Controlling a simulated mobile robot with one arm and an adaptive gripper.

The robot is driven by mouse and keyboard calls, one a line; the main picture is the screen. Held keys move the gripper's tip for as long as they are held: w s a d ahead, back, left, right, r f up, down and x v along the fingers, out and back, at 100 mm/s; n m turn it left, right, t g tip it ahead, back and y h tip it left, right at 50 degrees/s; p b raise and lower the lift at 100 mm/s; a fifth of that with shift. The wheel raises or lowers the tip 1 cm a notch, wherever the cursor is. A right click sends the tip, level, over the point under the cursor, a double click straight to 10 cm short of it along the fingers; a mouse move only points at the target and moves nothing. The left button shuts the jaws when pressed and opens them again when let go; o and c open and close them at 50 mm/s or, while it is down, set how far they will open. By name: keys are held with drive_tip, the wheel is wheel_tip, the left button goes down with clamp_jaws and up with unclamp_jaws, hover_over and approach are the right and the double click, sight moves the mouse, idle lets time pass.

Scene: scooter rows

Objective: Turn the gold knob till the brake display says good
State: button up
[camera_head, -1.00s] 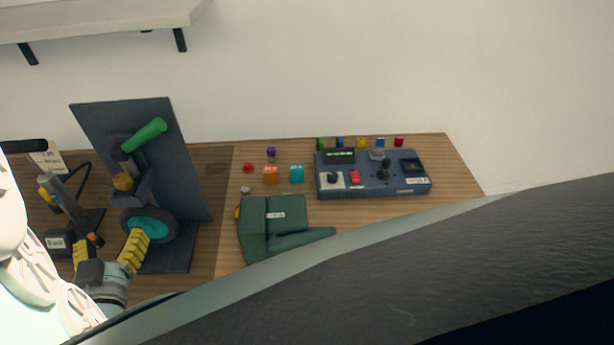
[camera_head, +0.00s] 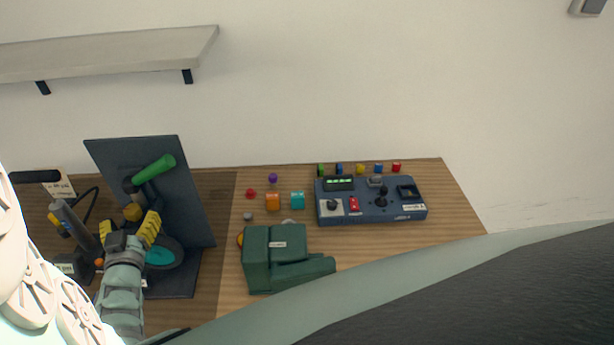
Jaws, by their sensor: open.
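The gold knob (camera_head: 133,211) sits on the dark upright stand (camera_head: 185,190), below a green handlebar grip (camera_head: 154,168) and above a wheel with a teal hub (camera_head: 161,256). My gripper (camera_head: 130,219) has its yellow fingers apart, one at each side of the knob in the picture. I cannot tell whether they touch it. A dark box with a small pale panel (camera_head: 65,268) stands at the lower left and may be the brake display. Its text is too small to read, and my gripper and arm hide part of the stand.
A green folded case (camera_head: 275,258) and a blue control box (camera_head: 370,202) with a lit green screen stand on the wooden table (camera_head: 450,200). Several small coloured blocks lie around them. A grey scooter-like part (camera_head: 72,222) stands left of the stand. A shelf (camera_head: 110,55) hangs above.

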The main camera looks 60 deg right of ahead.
sight(132, 218)
drive_tip(key=shift+x, duration=1.5)
drive_tip(key=shift+c, duration=0.2)
drive_tip(key=c, duration=1.1)
